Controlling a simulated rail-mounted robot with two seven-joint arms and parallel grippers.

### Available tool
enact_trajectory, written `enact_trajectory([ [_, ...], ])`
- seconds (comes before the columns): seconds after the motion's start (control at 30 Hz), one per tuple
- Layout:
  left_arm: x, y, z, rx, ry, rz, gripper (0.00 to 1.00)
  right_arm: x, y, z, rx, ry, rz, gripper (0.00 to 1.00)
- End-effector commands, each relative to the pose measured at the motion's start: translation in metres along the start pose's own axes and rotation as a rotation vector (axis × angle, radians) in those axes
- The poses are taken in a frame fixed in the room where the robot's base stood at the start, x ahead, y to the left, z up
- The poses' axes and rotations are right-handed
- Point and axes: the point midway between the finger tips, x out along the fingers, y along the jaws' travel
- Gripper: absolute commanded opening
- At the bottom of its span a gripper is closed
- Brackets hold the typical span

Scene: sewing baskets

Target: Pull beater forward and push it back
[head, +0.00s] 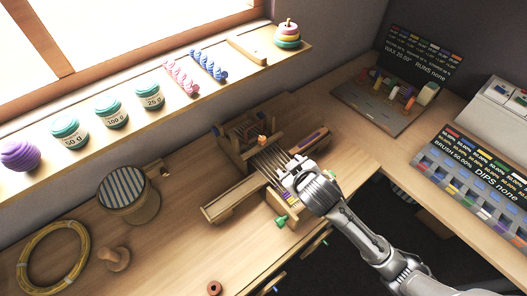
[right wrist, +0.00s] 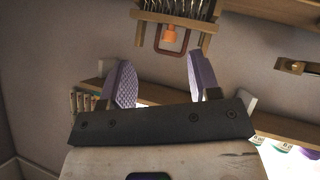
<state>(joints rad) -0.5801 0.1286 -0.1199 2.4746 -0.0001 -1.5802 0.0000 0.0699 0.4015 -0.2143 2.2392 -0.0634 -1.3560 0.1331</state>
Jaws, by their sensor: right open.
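The small wooden loom (head: 232,137) stands on the bench in the middle of the head view, with pale warp threads (head: 268,165) running toward the front. An orange knob (head: 262,141) sits at the beater, near the upright frame; the beater's own outline is hard to make out. In the right wrist view the orange knob (right wrist: 170,35) hangs below a wooden bar with threads. My right gripper (head: 290,173) is over the front part of the loom, to the right of and nearer than the knob. Its purple fingers (right wrist: 158,82) are apart and empty, with the knob beyond them. My left gripper is not in view.
A wooden shuttle (head: 308,141) lies right of the loom. A striped drum (head: 124,188), a yellow hoop (head: 50,256) and a wooden spool (head: 115,259) are on the left. Jars (head: 111,113) line the sill. Display boards (head: 477,168) stand at right. A green piece (head: 281,221) is at the loom's front.

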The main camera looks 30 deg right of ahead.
Motion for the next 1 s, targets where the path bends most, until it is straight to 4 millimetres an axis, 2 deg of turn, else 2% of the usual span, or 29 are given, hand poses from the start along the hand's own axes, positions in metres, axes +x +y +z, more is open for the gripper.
enact_trajectory([
  [0.13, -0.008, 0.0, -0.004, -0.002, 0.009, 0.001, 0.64, 0.017, -0.002, -0.009, 0.147, 0.099, -0.004, 0.57],
  [0.3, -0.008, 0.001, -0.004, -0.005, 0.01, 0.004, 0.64, 0.016, -0.003, -0.027, 0.304, 0.217, -0.039, 0.57],
  [0.43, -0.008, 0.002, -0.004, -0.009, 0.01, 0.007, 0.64, 0.018, -0.004, -0.03, 0.364, 0.233, -0.052, 0.57],
  [0.57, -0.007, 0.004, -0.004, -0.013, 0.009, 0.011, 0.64, 0.029, -0.004, -0.032, 0.378, 0.231, -0.054, 0.57],
  [1.0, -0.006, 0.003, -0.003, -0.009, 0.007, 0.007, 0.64, 0.106, -0.005, -0.051, 0.376, 0.228, -0.053, 0.57],
])
